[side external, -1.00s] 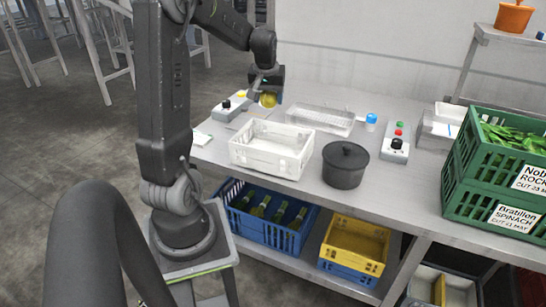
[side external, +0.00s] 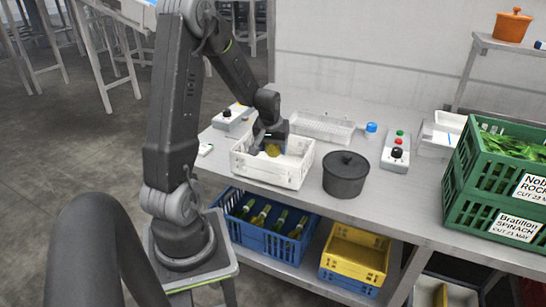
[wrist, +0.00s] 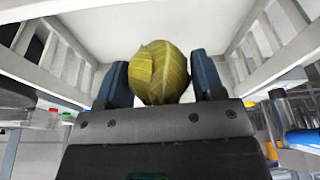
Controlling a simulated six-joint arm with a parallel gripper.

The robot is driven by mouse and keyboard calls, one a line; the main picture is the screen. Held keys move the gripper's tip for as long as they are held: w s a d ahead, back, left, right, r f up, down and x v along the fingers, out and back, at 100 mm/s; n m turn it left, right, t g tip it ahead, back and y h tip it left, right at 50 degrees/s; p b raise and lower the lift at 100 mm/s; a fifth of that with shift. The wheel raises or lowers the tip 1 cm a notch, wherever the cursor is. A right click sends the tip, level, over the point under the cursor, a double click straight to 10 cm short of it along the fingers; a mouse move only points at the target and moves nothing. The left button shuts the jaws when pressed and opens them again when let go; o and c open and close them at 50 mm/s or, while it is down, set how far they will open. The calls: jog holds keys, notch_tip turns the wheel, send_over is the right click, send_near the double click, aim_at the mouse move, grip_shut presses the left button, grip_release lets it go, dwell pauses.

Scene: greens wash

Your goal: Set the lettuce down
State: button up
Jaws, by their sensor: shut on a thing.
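The lettuce is a yellow-green round head. In the wrist view the lettuce (wrist: 158,72) sits between the two dark fingers of my gripper (wrist: 160,80), which is shut on it. In the side external view my gripper (side external: 272,143) points down into the white crate (side external: 265,173), with the lettuce (side external: 272,150) low between the fingers, inside the crate's rim. The wrist view shows the crate's pale floor (wrist: 160,20) and slatted side walls around it. I cannot tell whether the lettuce touches the crate floor.
A black lidded pot (side external: 345,176) stands right of the crate. A clear tray (side external: 322,127) and a control box (side external: 231,117) lie behind it. Another button box (side external: 396,152) and a blue-capped jar (side external: 371,129) are to the right. Green crates (side external: 480,203) of leaves stand at the far right.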

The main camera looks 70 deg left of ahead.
aim_at(273, 155)
jog(key=shift+f, duration=1.65)
jog(key=o, duration=0.9)
jog(key=shift+f, duration=0.1)
jog(key=shift+o, duration=0.2)
jog(key=v, duration=1.1)
jog(key=w+d+r+m+t, duration=0.1)
jog(key=d+r+m, duration=0.2)
jog(key=d+r, duration=0.5)
jog(key=s+d+r+m+t+h, duration=0.1)
jog(key=s+d+m, duration=0.3)
jog(key=d, duration=0.6)
jog(key=s+d+r+m+t+h, duration=0.1)
jog(key=s+d+m, duration=0.2)
jog(key=d, duration=0.7)
jog(key=shift+s+r+m+t+h, duration=0.3)
jog(key=shift+s+m+t, duration=0.1)
jog(key=shift+s, duration=0.1)
